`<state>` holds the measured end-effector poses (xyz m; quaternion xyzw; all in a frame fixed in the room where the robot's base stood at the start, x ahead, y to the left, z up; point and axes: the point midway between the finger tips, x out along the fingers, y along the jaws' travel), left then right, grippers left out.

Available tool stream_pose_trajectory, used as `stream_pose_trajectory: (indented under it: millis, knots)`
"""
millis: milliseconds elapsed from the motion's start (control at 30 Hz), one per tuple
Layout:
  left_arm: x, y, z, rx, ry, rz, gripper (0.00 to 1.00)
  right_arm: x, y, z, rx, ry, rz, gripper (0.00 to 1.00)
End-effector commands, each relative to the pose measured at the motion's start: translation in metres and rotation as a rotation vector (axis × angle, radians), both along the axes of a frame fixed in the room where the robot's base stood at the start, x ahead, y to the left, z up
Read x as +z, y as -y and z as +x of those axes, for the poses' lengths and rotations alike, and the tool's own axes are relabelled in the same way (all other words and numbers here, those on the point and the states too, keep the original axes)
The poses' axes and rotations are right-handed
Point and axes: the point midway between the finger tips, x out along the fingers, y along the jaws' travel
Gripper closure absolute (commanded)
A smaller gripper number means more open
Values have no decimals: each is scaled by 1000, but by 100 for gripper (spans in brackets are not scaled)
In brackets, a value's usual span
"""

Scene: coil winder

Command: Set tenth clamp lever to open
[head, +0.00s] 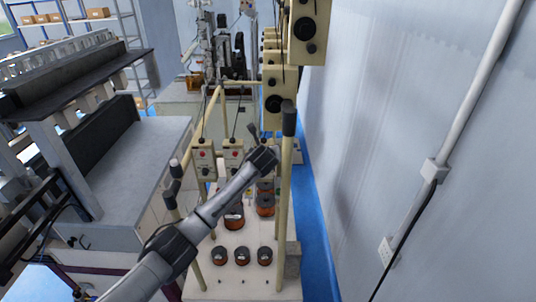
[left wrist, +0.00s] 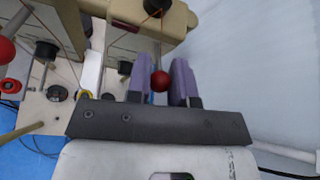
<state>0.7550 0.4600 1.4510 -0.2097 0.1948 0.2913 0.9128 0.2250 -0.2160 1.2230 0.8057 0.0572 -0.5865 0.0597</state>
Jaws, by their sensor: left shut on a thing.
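My left arm comes in from the lower left in the head view and reaches across the coil winder's white base (head: 232,285). Its gripper tip is too small and covered to make out there. In the left wrist view the purple fingers of my left gripper (left wrist: 161,88) are on either side of a red ball knob (left wrist: 160,81), shut on it. The knob appears to be the end of a clamp lever; its lever arm is mostly hidden, so its angle cannot be told. A second red ball knob (left wrist: 5,51) shows at the left edge. My right gripper is not in view.
Cream boxes with black knobs (head: 307,27) hang in a column at the right. Copper spools (head: 242,257) stand on the base between upright posts (head: 287,160). A grey wall (head: 400,130) is close on the right; a grey bench (head: 135,160) stands left.

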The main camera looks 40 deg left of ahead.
Motion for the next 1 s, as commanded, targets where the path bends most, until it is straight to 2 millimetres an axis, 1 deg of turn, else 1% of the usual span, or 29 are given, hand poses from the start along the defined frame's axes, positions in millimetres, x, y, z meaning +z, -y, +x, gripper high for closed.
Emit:
stream_pose_trajectory:
  millis: [100, 133, 367, 600, 733, 867, 1000]
  knots:
    - [0, -1, 0, 1, 0, -1, 100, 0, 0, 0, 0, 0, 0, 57]
    - [0, -1, 0, 1, 0, -1, 76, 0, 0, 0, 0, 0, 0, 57]
    - [0, 0, 0, 0, 0, -1, 54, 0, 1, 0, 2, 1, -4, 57]
    - [0, 0, 0, 0, 1, 1, 54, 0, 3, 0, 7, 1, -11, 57]
    - [2, 2, -4, 0, 2, 1, 54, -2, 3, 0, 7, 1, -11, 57]
    - [7, 7, -13, -1, 2, 2, 54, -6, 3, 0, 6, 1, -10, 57]
    - [17, 17, -29, -3, 5, 2, 54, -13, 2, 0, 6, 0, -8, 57]
